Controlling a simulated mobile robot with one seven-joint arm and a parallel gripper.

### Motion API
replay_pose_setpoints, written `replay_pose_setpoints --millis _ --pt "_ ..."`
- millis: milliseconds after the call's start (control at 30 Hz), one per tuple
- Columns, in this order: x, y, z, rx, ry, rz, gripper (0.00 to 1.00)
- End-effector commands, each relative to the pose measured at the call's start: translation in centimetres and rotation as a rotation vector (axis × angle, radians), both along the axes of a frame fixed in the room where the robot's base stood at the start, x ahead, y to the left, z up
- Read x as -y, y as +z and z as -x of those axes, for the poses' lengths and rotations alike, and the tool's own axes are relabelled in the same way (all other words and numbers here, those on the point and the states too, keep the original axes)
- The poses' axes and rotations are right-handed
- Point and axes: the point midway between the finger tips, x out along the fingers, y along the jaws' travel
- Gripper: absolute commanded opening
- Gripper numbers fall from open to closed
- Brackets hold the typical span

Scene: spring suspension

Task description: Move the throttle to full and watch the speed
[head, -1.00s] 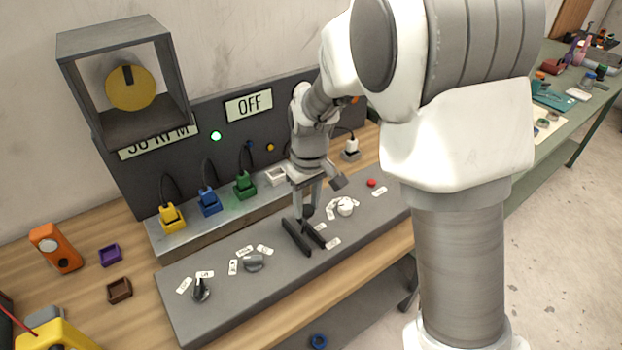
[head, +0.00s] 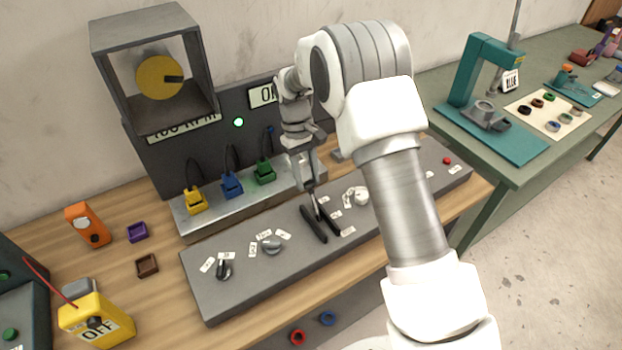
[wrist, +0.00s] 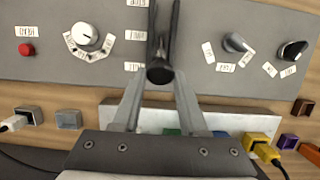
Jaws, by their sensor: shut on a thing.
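The throttle is a dark lever standing in a slot between two black rails (head: 313,223) on the grey control panel (head: 232,291). My gripper (head: 308,188) is shut on the lever's knob. In the wrist view the round black knob (wrist: 160,72) sits between the fingertips, with the rails behind it. The speed display (head: 185,130) under the grey box reads in RPM, apparently 100-something; its top edge is covered by the box. In the box is a yellow disc (head: 158,78) with a dark block at its right side.
A green lamp (head: 238,122) is lit. A sign (head: 262,95) beside it is partly hidden by my arm. Yellow, blue and green plugs (head: 232,185) stand behind the panel. Dials (head: 272,245) and a white knob (head: 361,197) flank the lever. A red button (head: 446,160) is at right.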

Motion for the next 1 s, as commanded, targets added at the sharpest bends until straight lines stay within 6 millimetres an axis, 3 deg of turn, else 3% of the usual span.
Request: replay_pose_setpoints --millis 633,667,700,833,1000 --pt "-0.63 -0.48 -0.72 0.010 0.002 -0.007 0.00" --pt "-0.64 -0.48 -0.72 0.010 0.002 -0.007 0.43" --pt "-0.64 -0.48 -0.70 0.008 0.002 -0.007 0.50" --pt "-0.54 -0.46 -0.62 0.006 0.001 -0.005 0.72" --pt "-0.44 -0.41 -0.57 0.004 0.001 -0.003 0.72"
